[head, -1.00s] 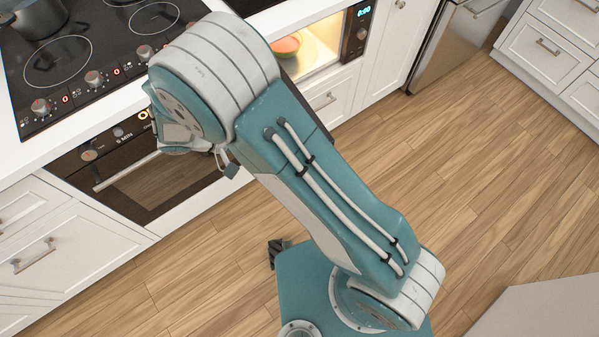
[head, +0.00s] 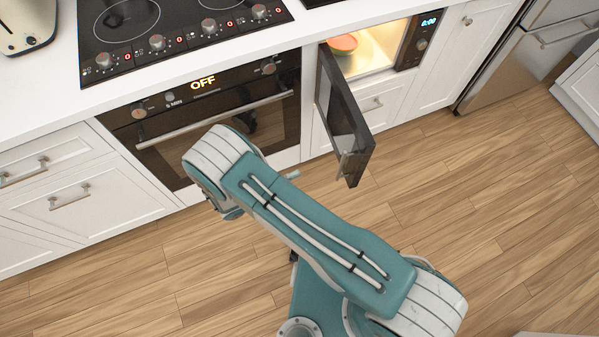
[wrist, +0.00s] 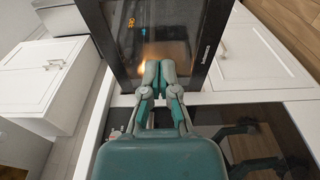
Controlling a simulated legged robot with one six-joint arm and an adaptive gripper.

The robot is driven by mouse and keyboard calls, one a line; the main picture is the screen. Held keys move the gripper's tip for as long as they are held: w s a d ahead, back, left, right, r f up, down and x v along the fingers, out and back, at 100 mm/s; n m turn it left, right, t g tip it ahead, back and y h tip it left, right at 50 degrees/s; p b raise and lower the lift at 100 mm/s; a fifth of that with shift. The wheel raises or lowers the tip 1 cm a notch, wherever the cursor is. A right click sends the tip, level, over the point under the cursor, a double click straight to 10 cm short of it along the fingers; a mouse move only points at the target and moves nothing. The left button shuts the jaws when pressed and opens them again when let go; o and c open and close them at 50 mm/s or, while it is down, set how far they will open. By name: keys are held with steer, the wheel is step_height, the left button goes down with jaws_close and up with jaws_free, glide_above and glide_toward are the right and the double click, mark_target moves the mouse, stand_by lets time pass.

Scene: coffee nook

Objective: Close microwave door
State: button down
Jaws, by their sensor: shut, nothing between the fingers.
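The microwave door (head: 345,120) is dark and stands wide open, swung out from the left side of the lit microwave (head: 408,45). In the wrist view, the door (wrist: 185,30) fills the upper middle, its dark glass facing me. My gripper (wrist: 158,72) is shut and empty, its fingertips in front of the door's lower part in that picture. I cannot tell whether they touch it. In the head view, my arm reaches toward the oven, left of the door, and its wrist largely hides the gripper.
A reddish bowl (head: 345,43) sits inside the microwave. The oven (head: 210,120) is left of the door, below the hob (head: 170,30). A steel appliance (head: 510,50) stands at the right. Wooden floor (head: 480,190) is clear right of the door.

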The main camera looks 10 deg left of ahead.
steer(key=w+d, duration=0.4)
steer(key=d, duration=0.5)
steer(key=shift+d, duration=0.35)
